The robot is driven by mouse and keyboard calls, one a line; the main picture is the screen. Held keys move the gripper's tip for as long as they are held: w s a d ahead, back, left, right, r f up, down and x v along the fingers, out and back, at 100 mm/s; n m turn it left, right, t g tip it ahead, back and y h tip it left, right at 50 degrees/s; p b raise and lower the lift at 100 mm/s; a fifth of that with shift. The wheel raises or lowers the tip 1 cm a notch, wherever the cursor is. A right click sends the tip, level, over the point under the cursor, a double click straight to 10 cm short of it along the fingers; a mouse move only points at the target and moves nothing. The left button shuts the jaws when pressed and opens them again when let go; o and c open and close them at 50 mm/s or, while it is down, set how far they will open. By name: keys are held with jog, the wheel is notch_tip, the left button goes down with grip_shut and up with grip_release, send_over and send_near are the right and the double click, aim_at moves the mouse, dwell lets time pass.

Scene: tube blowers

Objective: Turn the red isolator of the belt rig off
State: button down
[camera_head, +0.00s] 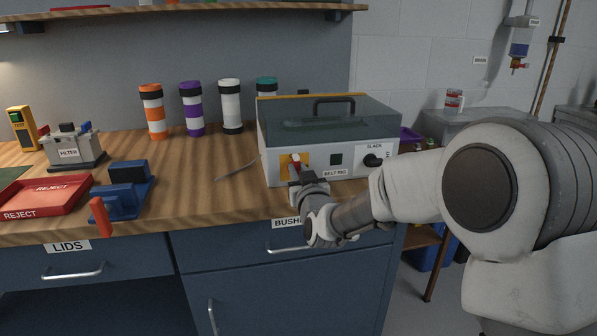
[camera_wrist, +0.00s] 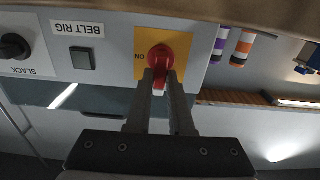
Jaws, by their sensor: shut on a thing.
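The belt rig (camera_head: 330,135) is a grey box with a dark top and black handle on the bench. Its red isolator (camera_head: 296,162) sits on a yellow plate at the left of its front face. In the wrist view, which is upside down, the red isolator (camera_wrist: 178,105) shows on the yellow plate, with an "ON" mark beside it. My gripper (camera_head: 299,175) reaches the front face from the right and hides part of the isolator. In the wrist view my gripper (camera_wrist: 165,80) has its two fingers closed around the red handle.
A black SLACK knob (camera_head: 374,160) and a dark square button (camera_head: 336,160) are on the same face. Several banded tubes (camera_head: 191,108) stand behind left. A blue fixture (camera_head: 125,190) and red REJECT tray (camera_head: 45,197) lie farther left. A thin tool (camera_head: 238,168) lies beside the rig.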

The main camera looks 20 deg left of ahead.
jog(key=c, duration=0.8)
grip_release()
jog(key=p+v, duration=0.1)
jog(key=v, duration=1.6)
jog(key=shift+s+d+p, duration=0.15)
jog(key=shift+d+p, duration=0.05)
jog(key=shift+p, duration=0.2)
